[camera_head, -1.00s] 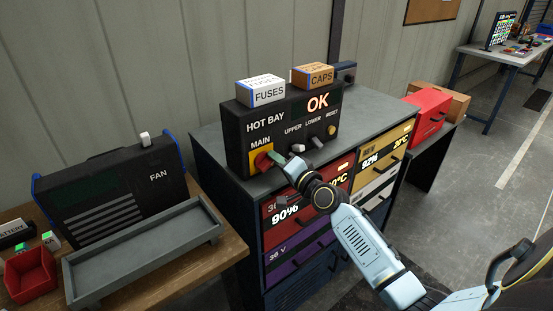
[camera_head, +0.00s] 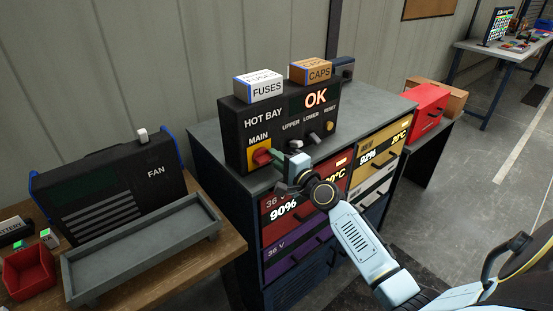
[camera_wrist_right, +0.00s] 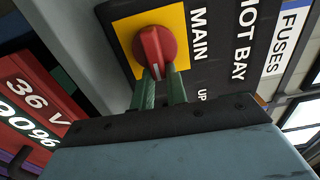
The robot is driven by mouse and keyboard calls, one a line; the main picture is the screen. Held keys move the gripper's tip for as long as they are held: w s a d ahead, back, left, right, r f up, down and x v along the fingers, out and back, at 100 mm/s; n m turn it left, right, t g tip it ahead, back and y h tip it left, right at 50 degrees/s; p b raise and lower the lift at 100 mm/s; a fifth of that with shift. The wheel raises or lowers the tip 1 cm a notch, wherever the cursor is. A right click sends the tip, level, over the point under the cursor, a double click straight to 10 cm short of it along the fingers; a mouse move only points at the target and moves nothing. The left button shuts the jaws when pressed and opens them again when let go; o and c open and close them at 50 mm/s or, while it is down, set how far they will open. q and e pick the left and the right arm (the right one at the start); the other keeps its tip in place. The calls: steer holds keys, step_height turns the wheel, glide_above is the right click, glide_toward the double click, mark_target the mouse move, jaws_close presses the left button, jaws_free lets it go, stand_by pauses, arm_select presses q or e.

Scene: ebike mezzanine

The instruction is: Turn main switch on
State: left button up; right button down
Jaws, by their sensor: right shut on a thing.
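The main switch is a red rotary knob (camera_head: 262,157) on a yellow plate (camera_head: 255,165) under the word MAIN, on the black HOT BAY panel (camera_head: 262,134). The panel display reads OK. My right gripper (camera_head: 277,159) reaches the knob from the right with its green fingers. In the right wrist view the gripper (camera_wrist_right: 161,78) has its fingertips at the lower edge of the red knob (camera_wrist_right: 155,48), one on each side of its pale pointer mark. It is shut on the knob. My left gripper is not in view.
A white FUSES box (camera_head: 259,87) and an orange CAPS box (camera_head: 312,71) sit on the panel. The panel stands on a cabinet with labelled drawers (camera_head: 372,158). At the left are a FAN unit (camera_head: 120,186), a grey tray (camera_head: 145,247) and a red bin (camera_head: 28,272).

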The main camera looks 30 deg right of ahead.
steer(key=c, duration=1.4)
jaws_free()
steer(key=s+d+b, duration=0.1)
steer(key=s, duration=1.2)
steer(key=shift+s, duration=0.2)
